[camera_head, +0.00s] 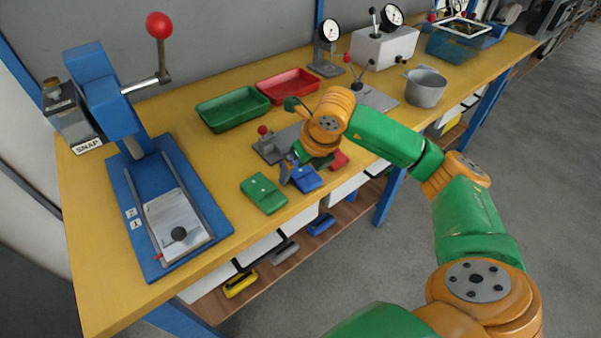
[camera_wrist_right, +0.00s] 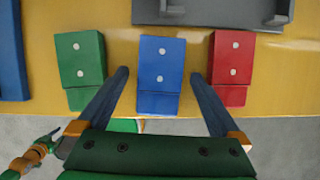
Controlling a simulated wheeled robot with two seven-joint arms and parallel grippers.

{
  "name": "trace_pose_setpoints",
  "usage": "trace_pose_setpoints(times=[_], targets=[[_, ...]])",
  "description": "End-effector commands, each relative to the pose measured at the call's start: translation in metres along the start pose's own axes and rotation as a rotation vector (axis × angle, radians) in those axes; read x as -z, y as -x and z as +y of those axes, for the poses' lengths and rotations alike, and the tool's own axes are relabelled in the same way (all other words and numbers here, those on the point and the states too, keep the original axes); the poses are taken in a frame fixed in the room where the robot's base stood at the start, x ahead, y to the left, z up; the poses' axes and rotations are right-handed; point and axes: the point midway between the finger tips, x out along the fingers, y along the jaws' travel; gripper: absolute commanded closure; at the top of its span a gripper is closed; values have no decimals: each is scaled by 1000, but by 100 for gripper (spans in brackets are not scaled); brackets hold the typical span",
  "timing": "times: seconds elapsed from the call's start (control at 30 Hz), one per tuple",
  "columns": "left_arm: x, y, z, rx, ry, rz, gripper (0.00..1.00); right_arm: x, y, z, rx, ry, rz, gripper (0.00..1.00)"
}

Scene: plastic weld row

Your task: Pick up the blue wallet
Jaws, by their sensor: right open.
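The blue wallet (camera_head: 308,179) lies on the yellow workbench near its front edge, between a green wallet (camera_head: 263,193) and a red wallet (camera_head: 339,160). In the right wrist view the blue wallet (camera_wrist_right: 161,74) has two pale snaps, with the green wallet (camera_wrist_right: 82,68) to its left and the red wallet (camera_wrist_right: 230,68) to its right. My right gripper (camera_head: 292,172) is open at the blue wallet. In the right wrist view its fingers (camera_wrist_right: 160,76) stand one on each side of the wallet, with small gaps. In the head view my right gripper partly hides the blue and red wallets.
A blue snap press (camera_head: 120,190) with a red-knobbed lever stands on the left. Green (camera_head: 232,108) and red (camera_head: 288,86) trays lie behind the wallets. A grey fixture (camera_head: 268,150) is close behind them. A metal pot (camera_head: 425,88) stands at the right.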

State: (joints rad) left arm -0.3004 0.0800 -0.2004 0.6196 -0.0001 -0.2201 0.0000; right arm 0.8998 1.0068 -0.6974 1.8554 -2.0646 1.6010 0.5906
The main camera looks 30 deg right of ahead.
Motion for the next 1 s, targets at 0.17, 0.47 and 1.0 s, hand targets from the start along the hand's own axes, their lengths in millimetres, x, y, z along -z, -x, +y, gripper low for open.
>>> trace_pose_setpoints(times=[0.17, 0.47, 1.0], targets=[[1, 0, 0, 0, 0, 1, 50, 0, 0, 0, 0, 0, 0, 38], [1, 0, 0, 0, 1, 2, 50, 0, 0, 0, 0, 0, 0, 86], [1, -2, 0, 0, 1, 2, 50, 6, 97, 2, 1, 2, -9, 86]])
